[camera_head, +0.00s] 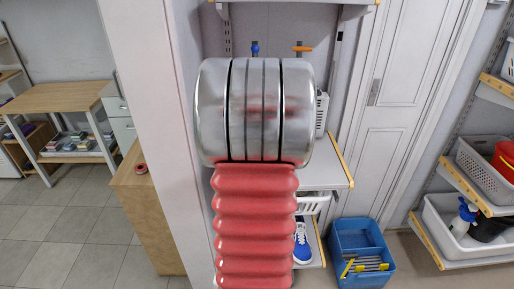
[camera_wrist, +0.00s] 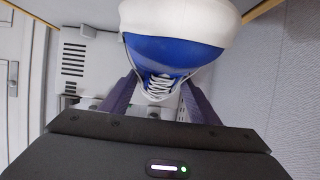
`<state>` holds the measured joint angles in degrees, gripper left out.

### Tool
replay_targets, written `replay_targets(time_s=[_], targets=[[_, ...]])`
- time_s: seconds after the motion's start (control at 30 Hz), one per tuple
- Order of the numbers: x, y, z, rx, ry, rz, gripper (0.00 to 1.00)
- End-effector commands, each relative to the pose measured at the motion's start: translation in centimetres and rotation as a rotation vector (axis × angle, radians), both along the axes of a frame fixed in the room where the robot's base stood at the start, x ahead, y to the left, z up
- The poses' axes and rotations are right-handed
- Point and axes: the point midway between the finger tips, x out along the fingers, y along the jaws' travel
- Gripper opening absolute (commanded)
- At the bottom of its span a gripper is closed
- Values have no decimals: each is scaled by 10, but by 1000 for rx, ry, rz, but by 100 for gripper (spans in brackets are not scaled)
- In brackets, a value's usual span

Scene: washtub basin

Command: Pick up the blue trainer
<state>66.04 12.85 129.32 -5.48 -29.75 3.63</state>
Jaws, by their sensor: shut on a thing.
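A blue trainer (camera_wrist: 165,54) with a white toe and white laces fills the upper middle of the wrist view. My gripper (camera_wrist: 159,84) is shut on it, with a dark purple finger on each side of the laced part. The trainer's toe points up in that picture, and its heel end is hidden. In the head view my arm covers the gripper and the held trainer. Another blue shoe (camera_head: 301,243) with white laces shows there on a low shelf, partly hidden by my arm.
A white vented box (camera_head: 322,112) stands on the shelf (camera_head: 328,168) behind my arm. A blue crate (camera_head: 361,240) is on the floor to the right. A wooden cabinet (camera_head: 148,215) stands left of the pale wall edge. Shelves with baskets (camera_head: 483,168) line the right.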

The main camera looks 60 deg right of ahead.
Motion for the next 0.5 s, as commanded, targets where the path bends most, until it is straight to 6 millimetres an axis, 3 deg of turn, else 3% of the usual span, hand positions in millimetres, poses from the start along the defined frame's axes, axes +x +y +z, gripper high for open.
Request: replay_targets(time_s=[0.13, 0.5], targets=[[0, -1, 24, -5, -3, 0, 25], [-65, 27, 20, -2, 0, -5, 25]])
